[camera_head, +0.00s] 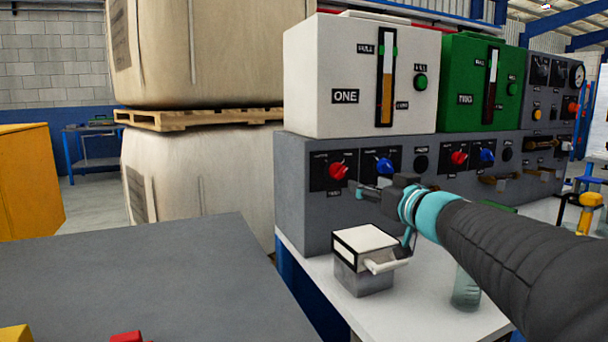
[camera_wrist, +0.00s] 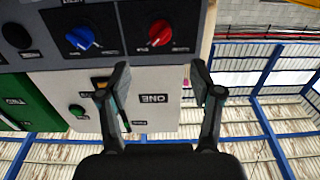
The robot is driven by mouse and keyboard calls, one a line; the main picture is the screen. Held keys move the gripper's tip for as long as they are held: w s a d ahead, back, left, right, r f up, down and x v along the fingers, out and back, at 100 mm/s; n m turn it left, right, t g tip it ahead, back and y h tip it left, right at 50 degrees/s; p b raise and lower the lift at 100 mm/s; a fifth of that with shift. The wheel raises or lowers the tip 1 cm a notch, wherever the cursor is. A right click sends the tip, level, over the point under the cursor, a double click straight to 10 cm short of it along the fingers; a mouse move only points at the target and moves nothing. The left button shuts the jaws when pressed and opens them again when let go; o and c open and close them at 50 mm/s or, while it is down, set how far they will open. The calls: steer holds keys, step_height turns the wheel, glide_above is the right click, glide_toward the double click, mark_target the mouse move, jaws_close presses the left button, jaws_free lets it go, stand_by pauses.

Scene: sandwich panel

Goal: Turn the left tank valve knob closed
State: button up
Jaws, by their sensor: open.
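The white tank marked ONE (camera_head: 362,75) stands on the grey panel (camera_head: 300,215). Below it are a red knob (camera_head: 338,171) at left and a blue knob (camera_head: 385,165) to its right. My gripper (camera_head: 357,187) is in front of the panel, by the red knob. In the wrist view, which is upside down, the open fingers (camera_wrist: 162,75) are spread with nothing between them. The red knob (camera_wrist: 160,32) lies beyond the tips, between them in the picture, with its pointer slanted. The blue knob (camera_wrist: 80,38) is left of the fingers. I cannot tell whether any finger touches the panel.
A green tank (camera_head: 476,85) with its own red knob (camera_head: 458,157) and blue knob (camera_head: 487,155) is to the right. A small box with a handle (camera_head: 364,248) stands on the white table (camera_head: 430,318) below my arm. A grey surface (camera_head: 150,280) fills the lower left.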

mark_target(342, 174)
steer(key=x, duration=1.1)
steer(key=shift+w+a+b, duration=0.15)
steer(key=shift+w+b, duration=0.05)
steer(key=shift+b, duration=0.15)
steer(key=shift+c, duration=0.2)
steer(key=c, duration=1.1)
